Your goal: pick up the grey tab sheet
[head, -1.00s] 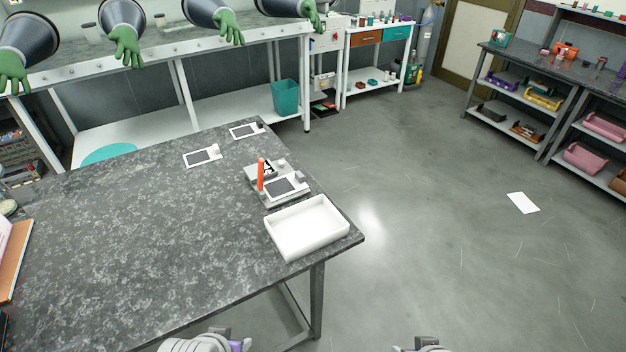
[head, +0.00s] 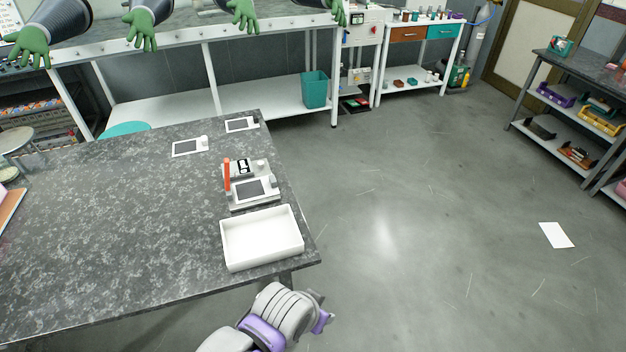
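Dark grey rectangles lie on small white plates on the speckled table (head: 100,210). One plate (head: 190,147) is toward the back, and another (head: 241,124) is at the far corner. A third dark rectangle (head: 250,189) is on a white fixture with an orange upright piece (head: 227,175), just behind a white tray (head: 262,263). I cannot tell which, if any, is the grey tab sheet. A grey and purple part of my arm shows at the bottom, in front of the table. No gripper fingertips are in view.
The white tray sits at the table's near right corner and looks empty. Open floor lies to the right, with a white sheet (head: 556,235) on it. A glovebox bench with green gloves (head: 143,30) and a teal bin (head: 315,90) stands behind. Shelving (head: 570,115) is at the far right.

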